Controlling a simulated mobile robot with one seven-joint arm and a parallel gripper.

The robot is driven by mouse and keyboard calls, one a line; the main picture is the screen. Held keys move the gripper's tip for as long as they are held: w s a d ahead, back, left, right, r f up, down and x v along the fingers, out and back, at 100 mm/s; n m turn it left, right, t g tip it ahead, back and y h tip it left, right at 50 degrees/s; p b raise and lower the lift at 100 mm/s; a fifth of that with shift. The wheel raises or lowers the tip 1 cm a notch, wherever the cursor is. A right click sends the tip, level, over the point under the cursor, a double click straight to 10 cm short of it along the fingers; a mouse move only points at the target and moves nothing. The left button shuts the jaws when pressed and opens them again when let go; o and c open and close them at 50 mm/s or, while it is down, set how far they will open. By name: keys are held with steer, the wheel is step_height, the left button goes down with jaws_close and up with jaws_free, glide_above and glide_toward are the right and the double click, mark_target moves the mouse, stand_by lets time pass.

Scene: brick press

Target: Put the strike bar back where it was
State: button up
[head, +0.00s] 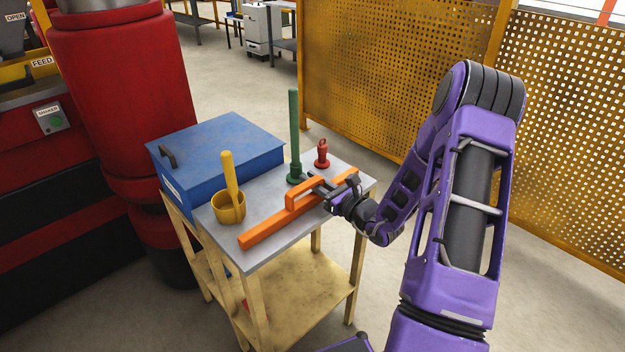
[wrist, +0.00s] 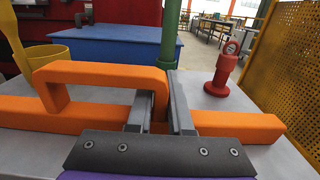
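The strike bar is a long orange bar with a raised loop handle (head: 302,191). It lies across the grey tabletop (head: 224,223), its near left end at the front edge; I cannot tell whether it rests on the top or sits slightly above. My gripper (head: 318,186) reaches in from the right. In the wrist view, the fingers (wrist: 160,105) straddle the right post of the strike bar's handle (wrist: 100,75), one inside the loop and one outside. They look closed snugly on that post. The left finger is partly hidden by the handle.
A blue lidded box (head: 215,150) stands at the back left. A yellow cup with a handle (head: 229,205) stands left of the bar. A green post (head: 294,140) and a red knobbed piece (head: 322,155) stand behind it. A yellow mesh fence (head: 400,70) is beyond.

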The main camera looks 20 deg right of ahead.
steer(key=o, duration=0.3)
steer(key=shift+o, duration=0.2)
steer(key=shift+s+r, duration=0.1)
steer(key=shift+r, duration=0.15)
steer(key=p+v, duration=0.1)
steer(key=v, duration=1.1)
steer(key=shift+f, duration=0.15)
